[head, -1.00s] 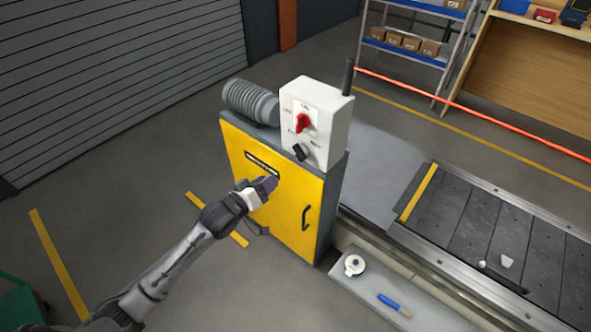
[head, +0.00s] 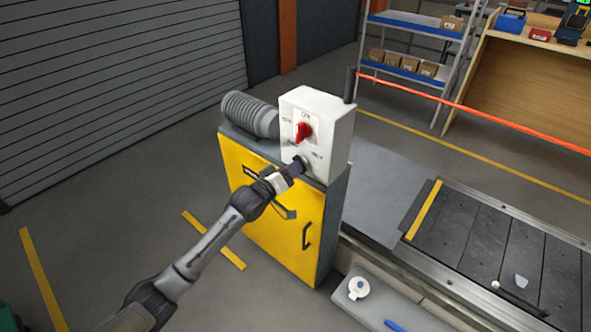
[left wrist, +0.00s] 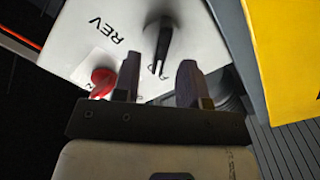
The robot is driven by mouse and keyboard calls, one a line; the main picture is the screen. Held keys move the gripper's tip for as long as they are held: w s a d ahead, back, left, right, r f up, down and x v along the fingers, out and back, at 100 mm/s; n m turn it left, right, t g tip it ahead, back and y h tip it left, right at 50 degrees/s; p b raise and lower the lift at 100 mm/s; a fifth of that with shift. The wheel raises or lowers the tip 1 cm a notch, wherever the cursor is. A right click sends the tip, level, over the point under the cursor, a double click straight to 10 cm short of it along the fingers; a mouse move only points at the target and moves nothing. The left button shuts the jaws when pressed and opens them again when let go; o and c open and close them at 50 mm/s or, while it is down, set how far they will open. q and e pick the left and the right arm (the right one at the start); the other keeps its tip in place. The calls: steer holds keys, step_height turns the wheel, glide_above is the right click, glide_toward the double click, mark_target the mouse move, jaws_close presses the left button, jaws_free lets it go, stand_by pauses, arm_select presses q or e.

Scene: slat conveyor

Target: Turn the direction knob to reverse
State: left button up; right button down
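The black direction knob (left wrist: 163,42) is on the white control box (head: 325,112), below a red switch (head: 303,131). In the left wrist view the knob stands near the "REV" label, and the other label is mostly hidden. My left gripper (left wrist: 159,68) is open, its two fingers apart with the knob's near end showing between their tips. I cannot tell whether they touch it. In the head view the left gripper (head: 297,168) is at the box's lower front and largely hides the knob. My right gripper is not in view.
The box stands on a yellow cabinet (head: 262,225) with a black handle. A grey ribbed motor (head: 250,113) is beside it. The slat conveyor (head: 490,240) runs to the right. A ledge with a tape roll (head: 358,288) is in front.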

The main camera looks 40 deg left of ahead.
arm_select(q)
steer(key=shift+w+b, duration=0.35)
steer(key=shift+w, duration=1)
jaws_close()
